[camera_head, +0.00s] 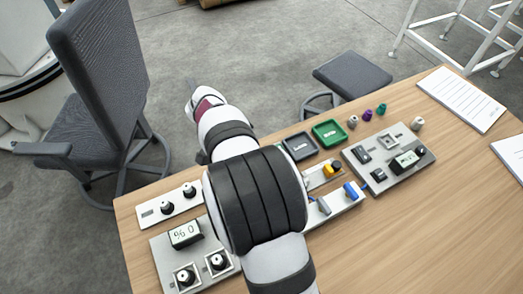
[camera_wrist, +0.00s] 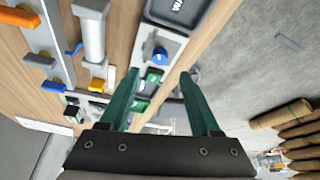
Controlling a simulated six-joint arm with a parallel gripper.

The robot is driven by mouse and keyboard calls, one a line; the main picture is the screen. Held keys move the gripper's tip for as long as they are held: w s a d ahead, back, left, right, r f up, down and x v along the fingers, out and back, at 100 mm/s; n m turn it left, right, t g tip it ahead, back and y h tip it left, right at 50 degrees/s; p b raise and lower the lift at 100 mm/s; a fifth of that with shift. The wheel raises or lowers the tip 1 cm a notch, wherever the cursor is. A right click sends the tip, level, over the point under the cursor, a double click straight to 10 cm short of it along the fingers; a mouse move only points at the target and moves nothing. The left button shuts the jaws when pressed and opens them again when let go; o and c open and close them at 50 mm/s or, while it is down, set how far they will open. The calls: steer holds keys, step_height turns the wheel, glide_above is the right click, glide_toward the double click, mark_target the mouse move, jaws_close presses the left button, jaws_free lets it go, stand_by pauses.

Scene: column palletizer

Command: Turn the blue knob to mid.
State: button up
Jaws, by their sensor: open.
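The blue knob (camera_wrist: 160,56) shows in the wrist view as a small round knob with a pale mark on its face. It sits on a light panel just beyond the dark labelled tray. My gripper (camera_wrist: 160,75) is open, with its two green fingers apart and nothing held. In the wrist view the knob lies between the fingertip lines, slightly above them; contact is not visible. The exact setting of the knob is too small to read. In the head view I cannot make out the knob or fingers; my arm covers the middle of the table.
The wooden table (camera_head: 410,240) carries a panel with black knobs and a display (camera_head: 186,234), a grey control box (camera_head: 408,160) and a green tray (camera_head: 329,132). A blue slider (camera_head: 350,191) is right of my arm. Chairs (camera_head: 100,75) stand behind the table.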

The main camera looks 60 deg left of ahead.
steer(key=x, duration=0.7)
steer(key=shift+w+f, duration=0.1)
jaws_close()
